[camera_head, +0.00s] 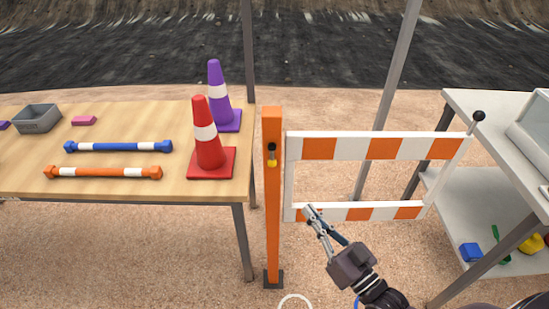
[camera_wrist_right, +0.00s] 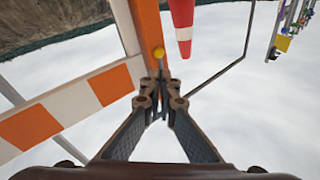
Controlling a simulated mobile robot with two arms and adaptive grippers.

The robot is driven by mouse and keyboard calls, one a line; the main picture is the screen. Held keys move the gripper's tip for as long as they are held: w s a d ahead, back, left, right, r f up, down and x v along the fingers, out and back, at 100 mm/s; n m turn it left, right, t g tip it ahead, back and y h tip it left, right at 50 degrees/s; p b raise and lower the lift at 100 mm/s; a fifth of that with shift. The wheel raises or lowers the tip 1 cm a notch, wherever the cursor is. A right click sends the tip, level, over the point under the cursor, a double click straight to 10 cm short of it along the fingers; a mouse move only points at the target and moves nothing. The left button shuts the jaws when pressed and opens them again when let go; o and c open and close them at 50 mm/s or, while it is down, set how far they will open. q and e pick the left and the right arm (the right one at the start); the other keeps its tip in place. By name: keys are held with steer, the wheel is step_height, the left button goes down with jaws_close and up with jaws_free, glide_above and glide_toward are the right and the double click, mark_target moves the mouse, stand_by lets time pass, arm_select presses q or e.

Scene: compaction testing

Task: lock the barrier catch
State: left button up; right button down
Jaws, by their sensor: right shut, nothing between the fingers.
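The barrier gate (camera_head: 374,147) has orange and white striped rails, and its left edge stands close beside the upright orange post (camera_head: 272,220). Whether the catch is engaged is too small to tell. My right gripper (camera_head: 314,212) is shut and empty, in front of the gate's lower rail in the head view. Its fingertips also show in the right wrist view (camera_wrist_right: 159,82). My left gripper is out of view.
A wooden table (camera_head: 130,185) on the left holds a red cone (camera_head: 207,140), a purple cone (camera_head: 217,88), blue and orange bars, and a grey bin (camera_head: 38,119). A grey shelf table (camera_head: 480,110) stands on the right. Thin metal poles rise behind the gate.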

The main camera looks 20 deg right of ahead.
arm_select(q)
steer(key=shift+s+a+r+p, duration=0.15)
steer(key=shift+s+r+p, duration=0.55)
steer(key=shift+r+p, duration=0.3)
arm_select(e)
glide_toward(275, 166)
steer(key=x, duration=0.7)
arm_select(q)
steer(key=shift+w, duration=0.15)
arm_select(e)
steer(key=shift+s+a, duration=0.15)
steer(key=shift+s, duration=0.05)
